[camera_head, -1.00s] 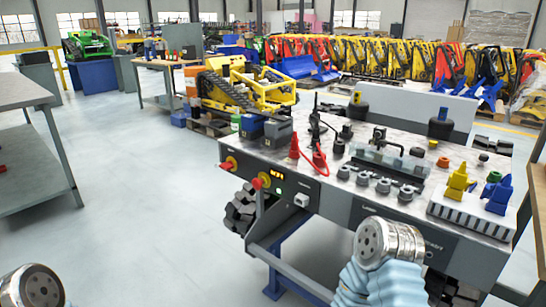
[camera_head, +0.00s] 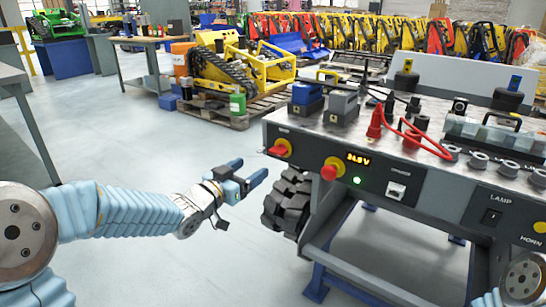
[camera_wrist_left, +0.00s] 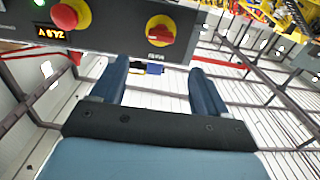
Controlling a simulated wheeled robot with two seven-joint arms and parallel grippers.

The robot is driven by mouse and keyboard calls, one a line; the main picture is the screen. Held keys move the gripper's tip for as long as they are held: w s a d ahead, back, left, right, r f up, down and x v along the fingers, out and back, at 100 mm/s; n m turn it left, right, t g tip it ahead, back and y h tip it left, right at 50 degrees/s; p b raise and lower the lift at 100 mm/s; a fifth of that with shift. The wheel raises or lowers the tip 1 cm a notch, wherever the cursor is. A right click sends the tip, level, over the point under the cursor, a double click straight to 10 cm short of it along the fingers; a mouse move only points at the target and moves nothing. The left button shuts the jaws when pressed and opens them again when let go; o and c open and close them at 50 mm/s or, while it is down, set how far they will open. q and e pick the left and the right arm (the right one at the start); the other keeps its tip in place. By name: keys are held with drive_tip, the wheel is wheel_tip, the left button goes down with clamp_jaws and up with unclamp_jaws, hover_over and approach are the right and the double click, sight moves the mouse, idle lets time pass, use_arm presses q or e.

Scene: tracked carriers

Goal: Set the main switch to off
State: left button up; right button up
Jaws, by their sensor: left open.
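The main switch (camera_head: 281,148), a red rotary handle on a yellow plate, sits at the left end of the dark console front. It also shows in the left wrist view (camera_wrist_left: 159,30), ahead of the fingers, with a small label below it. I cannot read its setting surely. My left gripper (camera_head: 248,172) is open and empty, in the air to the left of and slightly below the switch, apart from it. Its two blue fingers (camera_wrist_left: 160,82) also show in the left wrist view. My right gripper is out of view; only part of that arm shows at bottom right.
A red mushroom button (camera_head: 330,171) on yellow is right of the switch, below a lit display (camera_head: 358,159). Red cables (camera_head: 415,138) and batteries (camera_head: 340,106) are on the bench top. A black tyre or track (camera_head: 287,199) stands below the switch. Floor to the left is clear.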

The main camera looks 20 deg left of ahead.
sight(274, 153)
use_arm(q)
drive_tip(key=p+x, duration=0.1)
drive_tip(key=x, duration=1)
drive_tip(key=shift+f, duration=0.1)
drive_tip(key=c, duration=1.1)
drive_tip(key=shift+o, duration=0.2)
